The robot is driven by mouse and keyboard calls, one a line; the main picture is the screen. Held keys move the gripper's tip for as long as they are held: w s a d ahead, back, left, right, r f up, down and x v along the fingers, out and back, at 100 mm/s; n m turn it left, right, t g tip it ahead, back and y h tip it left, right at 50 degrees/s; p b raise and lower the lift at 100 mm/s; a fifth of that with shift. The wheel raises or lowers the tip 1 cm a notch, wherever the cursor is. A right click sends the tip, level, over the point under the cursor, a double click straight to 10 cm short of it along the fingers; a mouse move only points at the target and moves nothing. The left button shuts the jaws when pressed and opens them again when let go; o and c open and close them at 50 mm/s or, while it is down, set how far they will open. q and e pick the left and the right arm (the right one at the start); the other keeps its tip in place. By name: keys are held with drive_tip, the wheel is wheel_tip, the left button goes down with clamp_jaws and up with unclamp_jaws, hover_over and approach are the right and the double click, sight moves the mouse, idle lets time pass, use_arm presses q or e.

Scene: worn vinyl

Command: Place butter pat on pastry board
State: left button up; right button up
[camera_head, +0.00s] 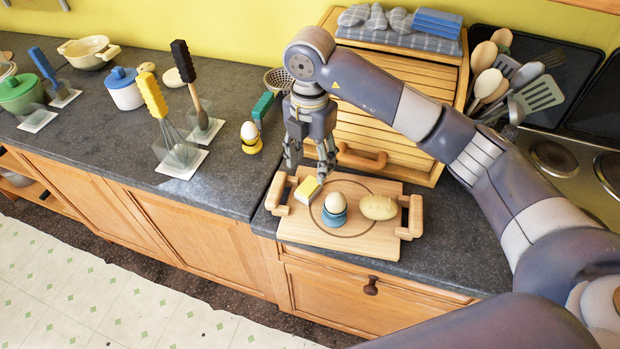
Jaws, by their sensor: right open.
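The pastry board (300,232) is a wooden board with two raised handles and a ring line, lying on the counter at the lower right. The butter pat (307,190), a small yellow and white block, rests on the board's left part. My right gripper (310,173) points down just above the butter pat, with its fingers spread open and nothing between them. My left gripper is not in view.
On the board, an egg in a blue cup (335,209) and a pale potato-like item (378,207) stand right of the butter. A wooden bread box (400,133) is behind. An egg in a yellow cup (250,138) and utensils in holders stand left. Counter front is clear.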

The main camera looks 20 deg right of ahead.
drive_tip(key=shift+r, duration=2.7)
